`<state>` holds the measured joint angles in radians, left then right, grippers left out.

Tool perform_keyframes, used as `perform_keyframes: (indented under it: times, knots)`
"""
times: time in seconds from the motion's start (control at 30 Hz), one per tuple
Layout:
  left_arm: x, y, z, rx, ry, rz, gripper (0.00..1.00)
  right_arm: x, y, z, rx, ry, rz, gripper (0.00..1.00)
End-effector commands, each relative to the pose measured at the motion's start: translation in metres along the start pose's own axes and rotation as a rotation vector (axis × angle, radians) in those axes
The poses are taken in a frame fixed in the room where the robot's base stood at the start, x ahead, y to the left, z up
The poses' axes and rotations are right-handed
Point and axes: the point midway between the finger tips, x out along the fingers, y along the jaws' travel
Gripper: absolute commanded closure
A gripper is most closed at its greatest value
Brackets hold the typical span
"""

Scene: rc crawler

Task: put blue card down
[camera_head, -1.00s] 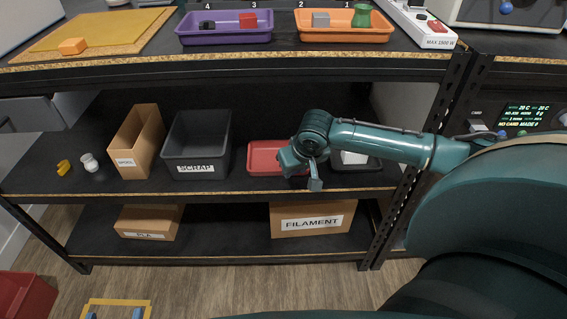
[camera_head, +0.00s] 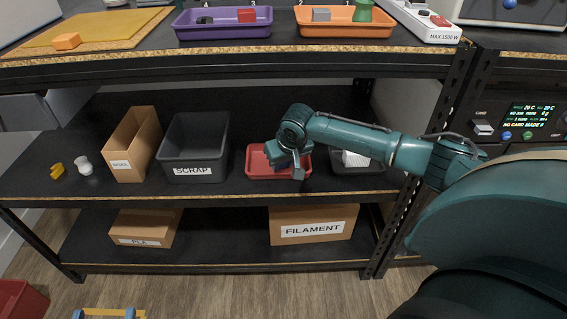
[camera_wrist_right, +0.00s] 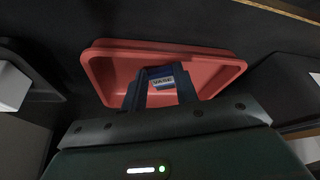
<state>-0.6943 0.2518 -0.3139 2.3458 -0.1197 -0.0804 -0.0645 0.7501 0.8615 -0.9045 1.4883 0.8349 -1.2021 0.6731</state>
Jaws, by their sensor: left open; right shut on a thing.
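My right gripper (camera_head: 297,168) is at the red tray (camera_head: 255,170) on the middle shelf, over its right part. In the right wrist view my right gripper (camera_wrist_right: 160,92) is shut on the blue card (camera_wrist_right: 160,72), which has a white label reading VASE. The card is between the fingertips, over the inside of the red tray (camera_wrist_right: 215,60). I cannot tell whether it touches the tray floor. In the head view I cannot make out the card. My left gripper is not in view.
The black SCRAP bin (camera_head: 193,170) stands left of the red tray. A dark tray (camera_head: 355,167) with a white block (camera_head: 354,158) is on its right. The upper shelf edge (camera_head: 240,54) runs above my arm. A rack post (camera_head: 398,190) stands at the right.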

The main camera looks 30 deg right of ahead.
Motion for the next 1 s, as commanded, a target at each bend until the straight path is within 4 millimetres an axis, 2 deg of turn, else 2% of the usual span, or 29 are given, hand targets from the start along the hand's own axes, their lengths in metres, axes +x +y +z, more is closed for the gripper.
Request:
perform_keyframes:
  times: [0.07,0.1,0.33,0.67,0.77,0.93,0.97,1.0]
  knots:
    - [0.000,0.000,-0.001,-0.002,-0.006,0.000,0.44,0.002,0.000,0.001,0.001,-0.002,0.000,0.91]
    - [0.000,0.000,0.000,-0.003,-0.009,0.000,0.44,0.002,0.000,0.001,0.001,-0.001,0.000,0.69]
    - [0.000,0.000,0.000,-0.002,-0.009,0.000,0.44,0.002,0.000,0.001,0.000,0.000,0.000,0.50]
    - [0.000,0.000,0.000,0.000,-0.003,-0.001,0.44,-0.002,0.000,-0.001,0.000,0.002,0.000,0.49]
    - [-0.001,-0.002,-0.003,-0.013,-0.031,-0.002,0.44,-0.016,0.000,-0.002,0.000,0.002,-0.001,0.49]
    - [-0.004,-0.005,-0.003,-0.049,-0.136,-0.003,0.44,-0.054,0.001,-0.003,0.000,0.003,0.000,0.49]
    - [-0.005,-0.005,-0.003,-0.056,-0.155,-0.002,0.44,-0.060,0.001,-0.001,-0.002,0.001,0.000,0.49]
    - [-0.006,-0.005,0.000,-0.060,-0.170,0.000,0.44,-0.059,0.001,0.014,-0.003,-0.005,0.002,0.49]
